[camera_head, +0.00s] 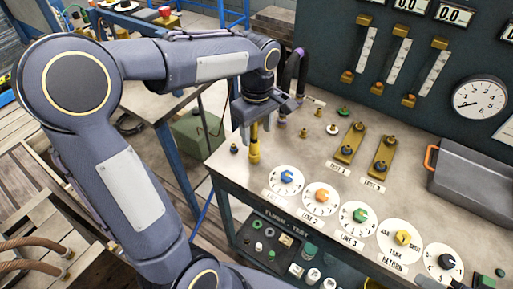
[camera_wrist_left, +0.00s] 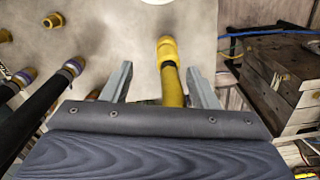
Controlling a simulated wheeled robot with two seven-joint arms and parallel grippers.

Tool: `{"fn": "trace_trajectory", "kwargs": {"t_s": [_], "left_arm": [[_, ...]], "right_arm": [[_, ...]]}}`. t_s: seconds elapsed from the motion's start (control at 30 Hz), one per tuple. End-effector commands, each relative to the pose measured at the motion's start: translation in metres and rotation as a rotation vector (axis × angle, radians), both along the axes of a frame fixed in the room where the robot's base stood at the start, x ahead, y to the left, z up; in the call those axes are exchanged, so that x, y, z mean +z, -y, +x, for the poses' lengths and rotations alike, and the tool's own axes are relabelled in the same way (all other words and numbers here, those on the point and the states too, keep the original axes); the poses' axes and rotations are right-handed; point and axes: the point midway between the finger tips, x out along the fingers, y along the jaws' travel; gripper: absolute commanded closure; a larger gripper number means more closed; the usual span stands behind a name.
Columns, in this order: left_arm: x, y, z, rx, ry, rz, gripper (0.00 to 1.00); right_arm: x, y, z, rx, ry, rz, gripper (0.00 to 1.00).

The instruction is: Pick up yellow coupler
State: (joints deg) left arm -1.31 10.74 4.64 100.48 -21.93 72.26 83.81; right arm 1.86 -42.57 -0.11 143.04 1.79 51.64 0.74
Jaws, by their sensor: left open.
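The yellow coupler (camera_head: 254,150) hangs upright near the left corner of the bench, at the end of a yellow hose. It also shows in the left wrist view (camera_wrist_left: 167,50), with the hose running back under the gripper body. My left gripper (camera_head: 264,125) is above the bench and open, pointing down. In the left wrist view its fingers (camera_wrist_left: 161,84) stand apart on either side of the yellow hose, which is nearer the right finger. Contact between fingers and hose cannot be made out. The gripper body hides the hose's upper part. My right gripper is not in view.
Dark hoses (camera_head: 297,70) with brass ends hang just right of the gripper. Small brass fittings (camera_head: 318,112) and two brass manifold plates (camera_head: 349,143) stand on the bench. Labelled dials (camera_head: 320,197) line its front edge. A grey tray (camera_head: 475,180) lies right.

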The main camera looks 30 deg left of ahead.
Motion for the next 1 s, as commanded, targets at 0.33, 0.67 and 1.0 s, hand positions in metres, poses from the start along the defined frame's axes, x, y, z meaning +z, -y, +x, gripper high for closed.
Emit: {"fn": "trace_trajectory", "kwargs": {"t_s": [0.33, 0.67, 1.0], "left_arm": [[-0.043, -0.002, -0.008, -0.001, -0.005, 0.001, 0.46], [-0.073, -0.002, -0.009, -0.002, 0.0, -0.001, 0.46], [-0.072, -0.002, -0.009, -0.001, 0.001, -0.001, 0.7]], "right_arm": [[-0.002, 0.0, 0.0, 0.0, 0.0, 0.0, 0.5], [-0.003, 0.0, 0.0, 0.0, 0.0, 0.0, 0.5], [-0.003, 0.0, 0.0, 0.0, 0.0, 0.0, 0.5]]}}
